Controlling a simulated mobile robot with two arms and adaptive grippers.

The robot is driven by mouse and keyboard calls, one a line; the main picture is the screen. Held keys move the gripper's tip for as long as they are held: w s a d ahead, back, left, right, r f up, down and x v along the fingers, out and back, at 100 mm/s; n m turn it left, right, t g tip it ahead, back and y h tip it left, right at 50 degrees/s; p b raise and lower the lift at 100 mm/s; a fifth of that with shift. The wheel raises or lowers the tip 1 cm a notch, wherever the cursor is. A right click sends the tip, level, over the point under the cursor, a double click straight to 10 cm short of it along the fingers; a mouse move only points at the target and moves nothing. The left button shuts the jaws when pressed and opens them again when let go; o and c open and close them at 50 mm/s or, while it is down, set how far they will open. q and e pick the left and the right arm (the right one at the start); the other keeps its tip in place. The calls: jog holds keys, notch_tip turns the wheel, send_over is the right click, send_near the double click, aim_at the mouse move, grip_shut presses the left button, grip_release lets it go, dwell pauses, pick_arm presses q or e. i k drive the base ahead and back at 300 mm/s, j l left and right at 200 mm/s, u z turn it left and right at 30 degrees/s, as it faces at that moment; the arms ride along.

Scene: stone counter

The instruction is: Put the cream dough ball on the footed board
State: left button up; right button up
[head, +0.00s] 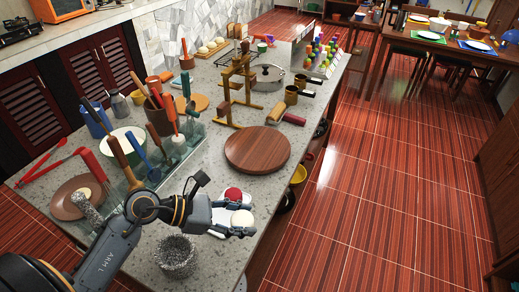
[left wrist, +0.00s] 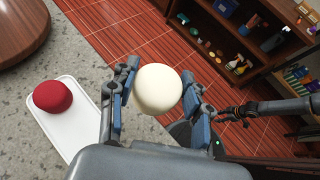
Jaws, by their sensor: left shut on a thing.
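The cream dough ball (left wrist: 158,90) is between the fingers of my left gripper (left wrist: 153,92), which is shut on it. In the head view, the cream ball (head: 242,218) shows at the left gripper's fingers (head: 237,217), near the counter's right edge, partly hidden by them. The round dark wooden board (head: 257,149), apparently the footed board, lies farther up the counter, apart from the gripper. Its edge shows in the left wrist view (left wrist: 35,25). Its foot is hidden. A dark jointed part at the wrist view's right may be my right gripper (left wrist: 232,113); its jaws are unclear.
A red ball (left wrist: 52,96) sits on a white tray (left wrist: 72,130) beside the left gripper. A speckled grey cup (head: 176,257) stands near the arm. A wooden stand (head: 240,85) and rolling pin (head: 287,112) lie beyond the board. Utensils crowd the left side.

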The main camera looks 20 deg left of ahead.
aim_at(258, 146)
jog(key=i+l+z, duration=0.15)
jog(key=l, duration=0.25)
jog(key=i+l+z, duration=0.15)
jog(key=l, duration=0.2)
jog(key=i+l+u, duration=0.2)
jog(key=i+l, duration=0.15)
jog(key=i, duration=0.2)
jog(key=i+l+u, duration=0.25)
jog(key=i+l, duration=0.15)
jog(key=i, duration=0.15)
jog(key=i+u, duration=0.45)
jog(key=i+l+u, duration=0.1)
jog(key=i+u, duration=0.35)
jog(key=i+l+u, duration=0.2)
jog(key=u, duration=0.25)
jog(key=i+u, duration=0.2)
jog(key=u, duration=0.3)
jog(key=i+l+u, duration=0.1)
jog(key=u, duration=0.35)
jog(key=i+l+u, duration=0.25)
jog(key=u, duration=0.25)
jog(key=i, duration=0.05)
